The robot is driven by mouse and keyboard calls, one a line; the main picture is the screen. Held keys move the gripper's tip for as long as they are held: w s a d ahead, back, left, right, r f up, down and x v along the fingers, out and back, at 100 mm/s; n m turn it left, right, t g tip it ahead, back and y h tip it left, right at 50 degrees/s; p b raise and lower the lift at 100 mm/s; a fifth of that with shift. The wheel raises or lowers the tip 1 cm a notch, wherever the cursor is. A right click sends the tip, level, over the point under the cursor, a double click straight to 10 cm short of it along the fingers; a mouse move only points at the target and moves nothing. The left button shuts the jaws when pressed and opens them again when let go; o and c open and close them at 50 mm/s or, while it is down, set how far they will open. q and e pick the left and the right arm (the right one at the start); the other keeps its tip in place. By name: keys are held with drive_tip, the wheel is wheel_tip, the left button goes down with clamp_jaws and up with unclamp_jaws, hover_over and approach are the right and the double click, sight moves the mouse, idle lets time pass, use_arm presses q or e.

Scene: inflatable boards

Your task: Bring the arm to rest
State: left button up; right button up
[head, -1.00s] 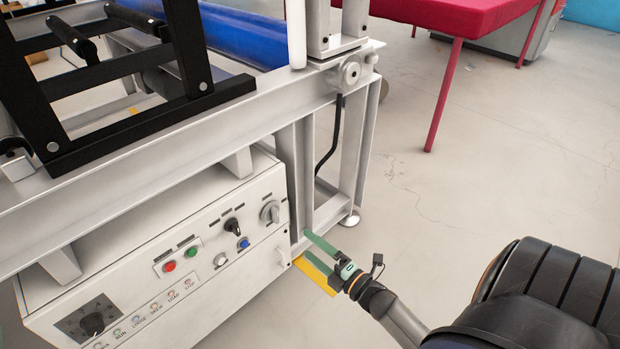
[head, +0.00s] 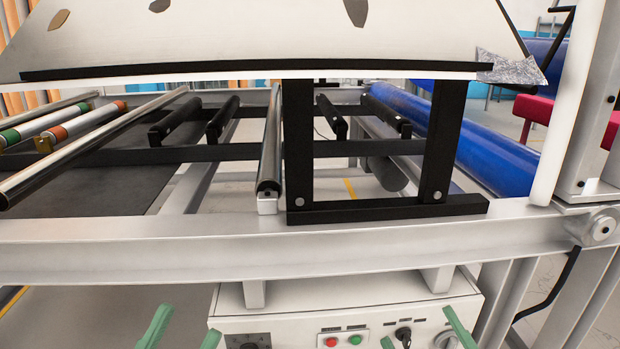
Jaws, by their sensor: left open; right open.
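My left gripper (head: 188,322) shows at the bottom edge, left of the white control box. Its two green fingers stand apart with nothing between them. My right gripper (head: 418,326) shows at the bottom edge, in front of the control box's right part. Its green fingers are also apart and empty. Only the finger ends of both grippers are in view; the arms are out of frame below.
A grey machine frame (head: 130,255) crosses the view ahead, with the control box (head: 290,300) under its beam. Above are metal rollers (head: 270,150), a black bracket (head: 400,211) and a sloping pale panel (head: 250,35). Blue rolls (head: 490,160) lie behind at right.

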drive_tip(key=s+a+r+m+y+p, duration=0.1)
drive_tip(key=s+a+r+m+y, duration=0.2)
drive_tip(key=s+r, duration=0.55)
use_arm(q)
drive_tip(key=w+a+f+n+g+y+p, duration=0.3)
drive_tip(key=w+f+n+g+y+p, duration=0.5)
drive_tip(key=p, duration=1.1)
use_arm(e)
drive_tip(key=w+d+f+m+g+h, duration=0.2)
drive_tip(key=w+f+m+g+h, duration=0.25)
drive_tip(key=w+m+h, duration=0.35)
use_arm(q)
drive_tip(key=s+a+f+n+g+y+p, duration=0.1)
drive_tip(key=s+f+g+y+p, duration=0.3)
drive_tip(key=s+p, duration=0.6)
drive_tip(key=a+y+p, duration=0.1)
drive_tip(key=p, duration=0.3)
drive_tip(key=shift+s+f+n+g+p, duration=0.2)
drive_tip(key=shift+n+g+p, duration=0.1)
drive_tip(key=shift+n+p, duration=0.1)
use_arm(e)
drive_tip(key=s+d+f+m+g+h, duration=0.1)
drive_tip(key=s+d+f+g+h, duration=0.1)
drive_tip(key=s+f+g+h, duration=0.2)
drive_tip(key=s+f+g, duration=0.2)
drive_tip(key=s+g, duration=0.2)
drive_tip(key=shift+s+d+f, duration=0.25)
drive_tip(key=shift+s+f, duration=0.1)
drive_tip(key=shift+s, duration=0.05)
